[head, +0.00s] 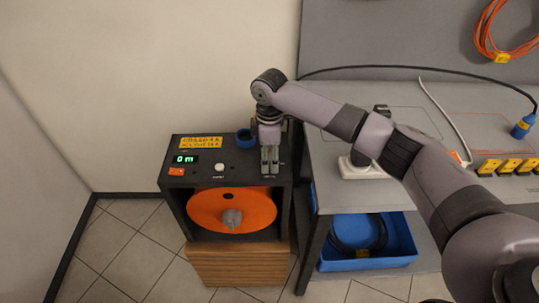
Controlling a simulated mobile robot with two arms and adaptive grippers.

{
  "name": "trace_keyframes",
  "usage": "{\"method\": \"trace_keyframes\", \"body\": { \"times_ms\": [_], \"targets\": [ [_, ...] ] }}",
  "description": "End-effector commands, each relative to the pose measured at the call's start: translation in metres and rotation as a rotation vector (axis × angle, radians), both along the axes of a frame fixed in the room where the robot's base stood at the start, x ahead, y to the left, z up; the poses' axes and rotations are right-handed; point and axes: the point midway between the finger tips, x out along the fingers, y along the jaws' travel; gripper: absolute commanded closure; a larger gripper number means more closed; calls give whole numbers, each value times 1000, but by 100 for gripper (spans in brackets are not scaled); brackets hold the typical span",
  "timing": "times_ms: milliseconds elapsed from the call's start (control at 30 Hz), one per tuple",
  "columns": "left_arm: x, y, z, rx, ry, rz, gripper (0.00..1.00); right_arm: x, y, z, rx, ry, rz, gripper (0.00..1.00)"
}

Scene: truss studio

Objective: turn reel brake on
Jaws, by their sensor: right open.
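The dark reel unit (177,203) stands on a wooden block at the middle left, with an orange reel (205,208) in its open front. Its top panel has a green display (184,159) reading "0 m", a white round button (219,167), a small orange-red part (177,171) and a yellow label (201,142). A blue ring-like part (244,140) is at the back of the panel. My right gripper (270,166) points down over the panel's right end, open, its fingers close together. I cannot make out a brake control there; the gripper may hide it. My left gripper is not in view.
A grey workbench (405,101) stands right of the unit, under my right arm. It carries cables, a blue plug (523,127) and yellow sockets (512,167). A blue bin (365,264) with a coiled black cable is below. Tiled floor lies free at the left.

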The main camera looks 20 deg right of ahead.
Motion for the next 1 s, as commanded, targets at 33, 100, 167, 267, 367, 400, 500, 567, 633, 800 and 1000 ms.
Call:
{"method": "trace_keyframes", "body": {
  "times_ms": [33,100,167,267,367,400,500,567,633,800,1000],
  "targets": [
    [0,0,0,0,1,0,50,0,0,0,0,0,0,48],
    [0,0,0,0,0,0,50,0,0,0,0,0,0,49],
    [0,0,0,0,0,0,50,0,0,0,0,0,0,53],
    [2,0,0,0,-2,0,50,0,0,0,0,0,0,60],
    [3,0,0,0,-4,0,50,0,0,0,0,0,0,66],
    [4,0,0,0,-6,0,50,0,0,0,0,0,0,69],
    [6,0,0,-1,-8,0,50,0,0,0,0,0,0,76],
    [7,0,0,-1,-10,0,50,0,0,0,0,0,0,80],
    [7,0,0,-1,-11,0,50,0,0,0,0,0,0,84],
    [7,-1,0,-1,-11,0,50,0,0,0,0,0,0,96],
    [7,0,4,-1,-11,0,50,0,0,2,0,1,-9,96]
  ]
}}
